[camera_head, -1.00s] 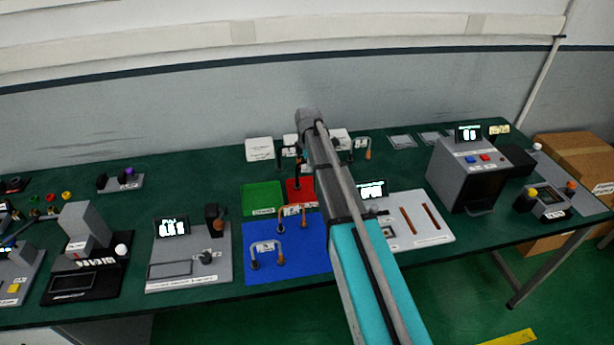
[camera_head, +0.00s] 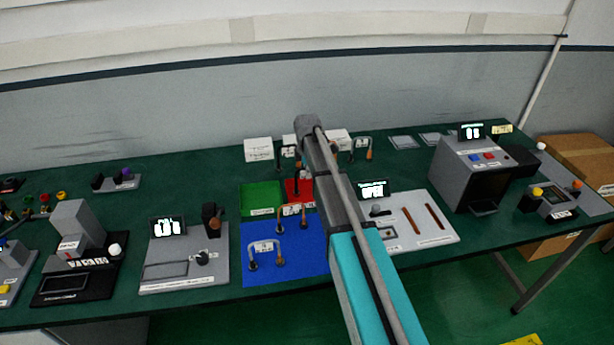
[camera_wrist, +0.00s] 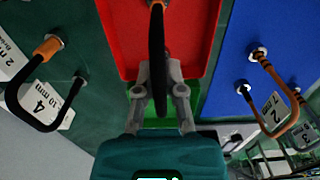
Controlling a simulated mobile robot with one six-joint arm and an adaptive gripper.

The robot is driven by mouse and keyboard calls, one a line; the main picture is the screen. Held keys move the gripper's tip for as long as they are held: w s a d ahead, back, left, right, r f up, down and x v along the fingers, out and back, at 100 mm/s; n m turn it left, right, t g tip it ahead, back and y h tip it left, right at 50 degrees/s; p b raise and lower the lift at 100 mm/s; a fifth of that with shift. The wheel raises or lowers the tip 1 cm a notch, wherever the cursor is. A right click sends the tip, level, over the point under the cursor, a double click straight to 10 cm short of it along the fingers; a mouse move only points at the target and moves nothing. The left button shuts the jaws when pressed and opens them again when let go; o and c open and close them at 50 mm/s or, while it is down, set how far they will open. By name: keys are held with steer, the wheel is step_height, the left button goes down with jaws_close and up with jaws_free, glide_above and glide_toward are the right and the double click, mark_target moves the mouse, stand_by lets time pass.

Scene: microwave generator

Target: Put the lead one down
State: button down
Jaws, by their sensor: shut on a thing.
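My gripper (camera_wrist: 160,85) is shut on a black lead (camera_wrist: 157,45) in the wrist view. The lead has an orange part at its top edge and is held over a red tray (camera_wrist: 205,30). I cannot tell whether it touches the tray. In the head view, my arm hides most of the gripper, and the red tray (camera_head: 293,198) shows just left of the arm. A dark upright piece, probably the held lead, stands over it.
A green area (camera_head: 261,198) lies left of the red tray. A blue mat (camera_head: 300,262) in front holds bent leads with labels (camera_head: 265,246). In the wrist view, a labelled black lead (camera_wrist: 40,122) is at the left. Instruments stand on both sides.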

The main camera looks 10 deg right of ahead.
steer(key=shift+f, duration=0.15)
steer(key=c, duration=0.7)
jaws_free()
steer(key=shift+r, duration=0.25)
step_height(320, 180, up, 12)
steer(key=p, duration=1.2)
stand_by(0.4)
steer(key=s+m, duration=0.6)
steer(key=s, duration=0.3)
steer(key=s+m, duration=0.6)
steer(key=s, duration=0.4)
steer(key=s+m, duration=0.6)
steer(key=s, duration=0.4)
